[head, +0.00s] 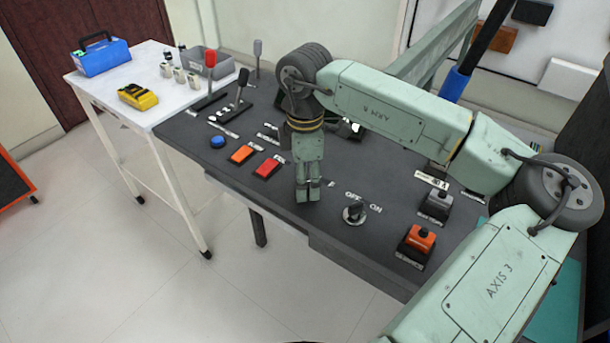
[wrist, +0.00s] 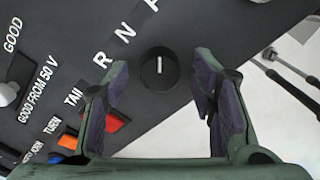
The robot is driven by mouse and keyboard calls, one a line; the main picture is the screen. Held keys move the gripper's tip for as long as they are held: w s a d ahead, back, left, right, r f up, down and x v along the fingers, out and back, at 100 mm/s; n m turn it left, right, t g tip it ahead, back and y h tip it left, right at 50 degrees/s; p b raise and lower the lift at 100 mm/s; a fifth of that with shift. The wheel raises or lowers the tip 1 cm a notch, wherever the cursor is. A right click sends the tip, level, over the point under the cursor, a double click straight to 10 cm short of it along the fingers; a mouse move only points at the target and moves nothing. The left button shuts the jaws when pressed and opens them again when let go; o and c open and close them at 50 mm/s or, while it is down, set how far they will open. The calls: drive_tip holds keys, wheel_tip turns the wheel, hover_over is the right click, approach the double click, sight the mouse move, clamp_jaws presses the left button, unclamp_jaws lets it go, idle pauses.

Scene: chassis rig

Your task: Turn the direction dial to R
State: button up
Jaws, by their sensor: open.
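The direction dial (wrist: 159,67) is a round black knob with a short white pointer line, seen in the wrist view. The letters R, N and a third, cut-off letter run diagonally to its upper left. R lies to the left of the dial. The white line stands upright in the picture, roughly toward the third letter rather than R. My gripper (wrist: 161,75) is open, with one finger on each side of the dial and visible gaps to it in the picture. In the head view my gripper (head: 308,193) points down over the panel, and the dial is not visible there.
An OFF/ON switch (head: 354,212) stands close to the right of my gripper. Red (head: 268,168) and orange (head: 242,154) rocker switches lie to its left, with upright levers (head: 240,88) farther back. An orange-topped control (head: 418,241) sits near the right front edge.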

drive_tip(key=shift+c, duration=0.4)
drive_tip(key=c, duration=1.1)
drive_tip(key=shift+f+n+b, duration=0.1)
drive_tip(key=shift+n+b, duration=0.2)
drive_tip(key=shift+b, duration=0.15)
drive_tip(key=n+b, duration=0.2)
drive_tip(key=b, duration=0.1)
drive_tip(key=shift+f, duration=0.15)
drive_tip(key=n+b, duration=0.4)
drive_tip(key=n, duration=0.2)
drive_tip(key=n+b, duration=0.1)
drive_tip(key=n, duration=0.3)
drive_tip(key=shift+r+b, duration=0.2)
drive_tip(key=shift+b, duration=0.2)
drive_tip(key=n, duration=0.5)
drive_tip(key=shift+b, duration=0.4)
drive_tip(key=shift+r+n, duration=0.1)
drive_tip(key=shift+n, duration=0.2)
